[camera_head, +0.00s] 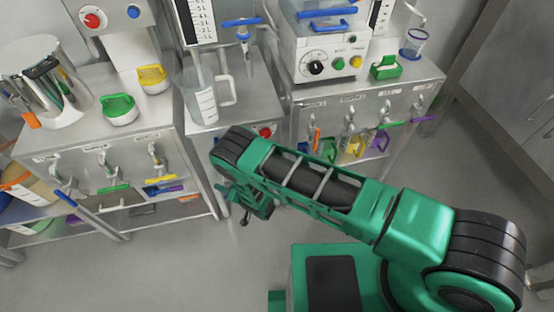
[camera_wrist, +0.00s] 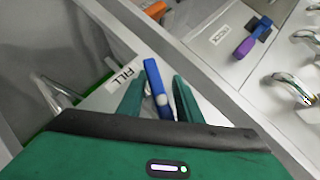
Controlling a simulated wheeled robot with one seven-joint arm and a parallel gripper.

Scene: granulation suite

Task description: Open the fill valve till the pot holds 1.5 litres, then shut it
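In the wrist view, a blue lever handle (camera_wrist: 153,72) beside a white FILL label (camera_wrist: 122,77) lies between the two green fingers of my gripper (camera_wrist: 158,84). The fingers are apart, with a gap on each side of the handle. In the head view, my gripper (camera_head: 248,203) is low in front of the middle bench, and the arm hides what it faces. A clear graduated jug (camera_head: 204,106) stands on that bench, below and left of a blue-handled tap (camera_head: 240,22) under a scaled tank. Its liquid level is unreadable. A steel pot (camera_head: 62,108) stands on the left bench.
The left bench front (camera_head: 85,172) carries several taps with coloured handles, as does the right one (camera_head: 400,112). A red button (camera_head: 265,132) sits on the middle bench front. A purple handle (camera_wrist: 245,47) lies beyond the fingers. The floor (camera_head: 160,270) at lower left is clear.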

